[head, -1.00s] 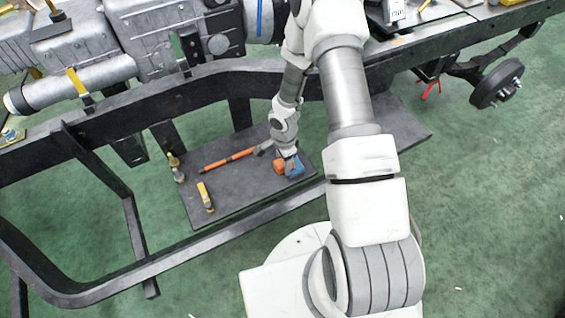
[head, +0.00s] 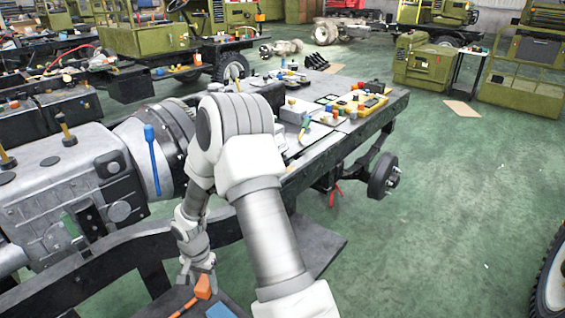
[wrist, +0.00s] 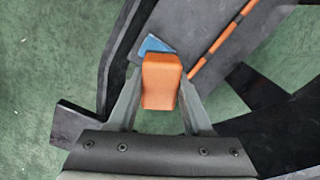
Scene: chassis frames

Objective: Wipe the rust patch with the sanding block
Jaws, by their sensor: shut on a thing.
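An orange block, which I take as the sanding block (head: 203,287), is between the fingers of my gripper (head: 199,279). In the wrist view the gripper (wrist: 160,88) is shut on this orange block (wrist: 161,80), one finger against each side. The block appears held above a dark board (wrist: 188,15). I cannot pick out a rust patch for certain in either view.
A blue piece (wrist: 152,45) lies on the board behind the block, with an orange-handled tool (wrist: 222,38) to its right. The black chassis rail (head: 115,258) runs beside my arm. A grey gearbox (head: 70,195) stands left; a part-laden bench (head: 320,115) lies beyond.

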